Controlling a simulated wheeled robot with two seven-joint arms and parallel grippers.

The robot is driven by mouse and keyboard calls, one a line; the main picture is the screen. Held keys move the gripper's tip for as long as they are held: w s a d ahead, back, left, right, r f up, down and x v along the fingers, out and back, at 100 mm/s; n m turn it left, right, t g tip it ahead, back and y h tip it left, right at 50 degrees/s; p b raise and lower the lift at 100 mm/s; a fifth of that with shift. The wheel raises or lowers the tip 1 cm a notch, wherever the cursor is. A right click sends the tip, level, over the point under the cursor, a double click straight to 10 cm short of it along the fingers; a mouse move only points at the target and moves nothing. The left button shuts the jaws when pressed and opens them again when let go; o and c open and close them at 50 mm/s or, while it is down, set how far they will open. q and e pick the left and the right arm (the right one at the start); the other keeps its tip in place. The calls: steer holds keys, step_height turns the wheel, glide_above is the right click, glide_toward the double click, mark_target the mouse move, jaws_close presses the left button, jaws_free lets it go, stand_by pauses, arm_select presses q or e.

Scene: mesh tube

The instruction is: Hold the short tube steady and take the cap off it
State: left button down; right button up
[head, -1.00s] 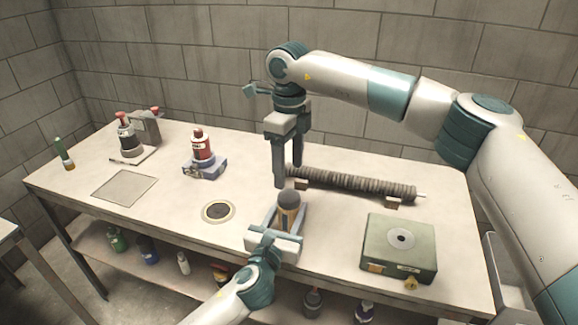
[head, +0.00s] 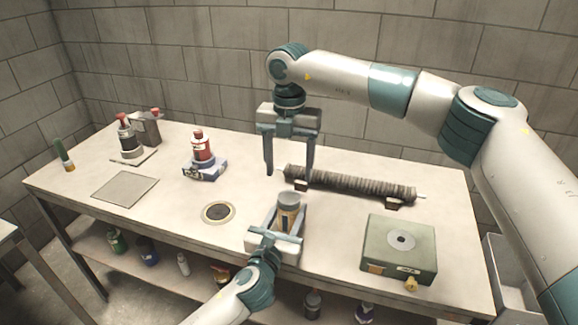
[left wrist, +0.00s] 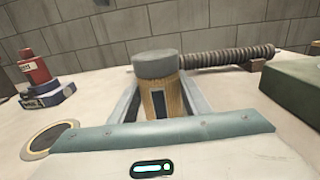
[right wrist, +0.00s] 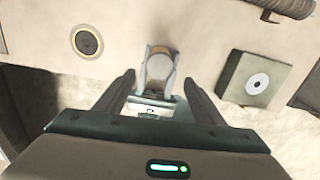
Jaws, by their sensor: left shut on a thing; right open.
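The short tube (head: 287,217) is tan with a dark label and stands upright near the table's front edge. Its grey cap (head: 289,198) sits on top; in the left wrist view the cap (left wrist: 157,64) covers the top of the tube (left wrist: 160,98). My left gripper (head: 290,222) is shut around the tube from the front, one finger on each side. My right gripper (head: 290,173) is open and empty, pointing down, above and behind the tube. In the right wrist view the cap (right wrist: 160,68) lies ahead between the open fingers.
A long ribbed tube (head: 350,183) lies on supports behind and to the right. A green box (head: 400,240) with a round hole stands at right. A ring-shaped disc (head: 218,212) lies to the left, and a red bottle (head: 202,150) on a blue base stands farther back.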

mark_target(289, 197)
steer(key=shift+m, duration=0.3)
steer(key=shift+f, duration=0.1)
steer(key=shift+f, duration=3.95)
steer(key=shift+c, duration=0.7)
steer(key=c, duration=1)
